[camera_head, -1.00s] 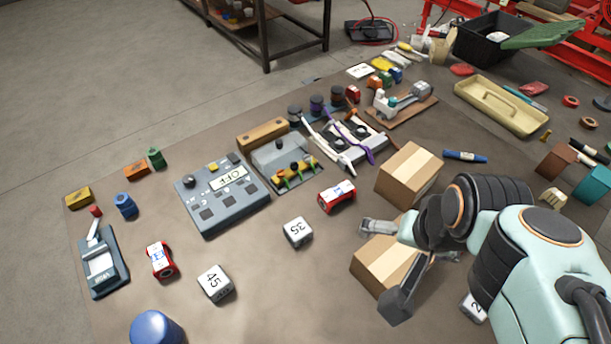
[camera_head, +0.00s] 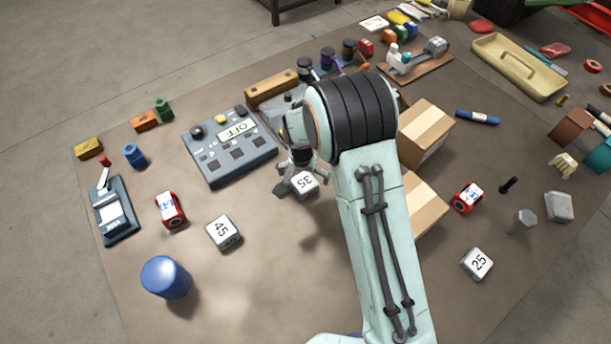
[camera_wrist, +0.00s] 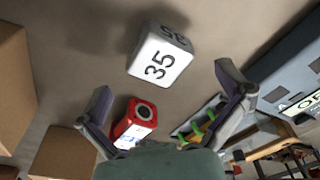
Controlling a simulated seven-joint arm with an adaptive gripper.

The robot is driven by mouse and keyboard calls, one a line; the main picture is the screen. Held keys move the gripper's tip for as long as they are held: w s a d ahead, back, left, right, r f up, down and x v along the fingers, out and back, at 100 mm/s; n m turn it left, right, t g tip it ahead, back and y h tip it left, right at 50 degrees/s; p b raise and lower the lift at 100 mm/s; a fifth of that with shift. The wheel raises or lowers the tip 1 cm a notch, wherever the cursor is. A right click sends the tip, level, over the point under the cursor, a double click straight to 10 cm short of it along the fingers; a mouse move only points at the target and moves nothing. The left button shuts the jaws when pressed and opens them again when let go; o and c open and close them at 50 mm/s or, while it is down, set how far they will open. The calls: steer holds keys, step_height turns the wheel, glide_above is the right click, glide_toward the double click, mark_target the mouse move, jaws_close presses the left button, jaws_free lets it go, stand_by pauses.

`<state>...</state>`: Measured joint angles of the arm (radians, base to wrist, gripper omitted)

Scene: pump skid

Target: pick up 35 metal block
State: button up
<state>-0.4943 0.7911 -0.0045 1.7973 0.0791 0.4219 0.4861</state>
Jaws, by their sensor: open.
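The 35 metal block (camera_head: 304,184) is a small pale cube with "35" on its faces. It sits on the brown table surface, below and to the right of the grey OFF panel. In the wrist view the 35 block (camera_wrist: 160,57) is beyond the fingertips, above the middle, apart from both fingers. My gripper (camera_head: 301,178) is over the block's area in the head view, partly hidden by my arm. In the wrist view my gripper (camera_wrist: 163,92) has its fingers wide apart with nothing between them.
The 45 block (camera_head: 223,232) and 25 block (camera_head: 477,263) stand apart. Table is clear around the blue cylinder (camera_head: 167,278).

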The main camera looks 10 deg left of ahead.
mark_target(304, 182)
steer(key=f, duration=0.4)
steer(key=shift+w, duration=0.3)
steer(key=c, duration=1.2)
steer(key=shift+o, duration=0.2)
steer(key=shift+r, duration=0.1)
